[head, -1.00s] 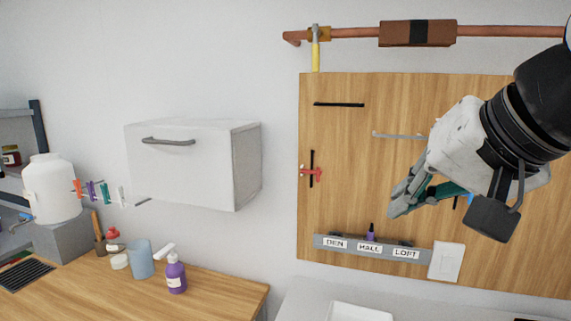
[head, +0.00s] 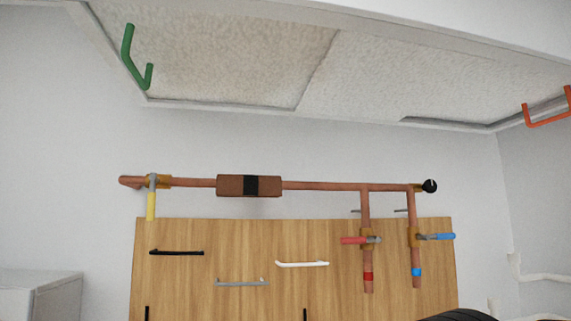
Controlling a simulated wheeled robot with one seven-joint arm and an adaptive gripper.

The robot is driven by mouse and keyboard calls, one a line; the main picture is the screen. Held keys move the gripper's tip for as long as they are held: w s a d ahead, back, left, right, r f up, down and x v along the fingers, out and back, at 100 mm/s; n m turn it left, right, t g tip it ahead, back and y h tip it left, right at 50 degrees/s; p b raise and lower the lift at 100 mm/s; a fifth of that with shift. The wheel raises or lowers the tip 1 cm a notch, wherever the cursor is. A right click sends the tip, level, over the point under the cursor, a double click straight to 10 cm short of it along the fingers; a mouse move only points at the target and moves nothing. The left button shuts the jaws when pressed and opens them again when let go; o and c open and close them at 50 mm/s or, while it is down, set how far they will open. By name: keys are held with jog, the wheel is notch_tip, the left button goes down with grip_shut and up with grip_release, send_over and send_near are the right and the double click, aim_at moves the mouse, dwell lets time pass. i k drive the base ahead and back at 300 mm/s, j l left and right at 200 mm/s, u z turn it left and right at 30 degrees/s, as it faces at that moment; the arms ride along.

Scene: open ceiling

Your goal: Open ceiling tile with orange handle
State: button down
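The ceiling tile with the orange handle is at the upper right of the head view. Its orange handle (head: 547,113) hangs down near the right picture edge. The speckled white tile panels (head: 400,75) sit in a pale frame, and I cannot tell exactly where this tile's edges run. A second tile (head: 230,50) at the upper left carries a green handle (head: 134,58). My gripper is out of view; only a dark curved piece of my arm shows at the bottom right edge.
A copper pipe (head: 320,186) runs along the wall below the ceiling, with red and blue valve levers. A wooden board (head: 220,235) with black, grey and white handles is beneath it. A white cabinet (head: 40,293) is at the lower left. Wall space between pipe and ceiling is clear.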

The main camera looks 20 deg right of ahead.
aim_at(501, 90)
jog(key=z, duration=1.55)
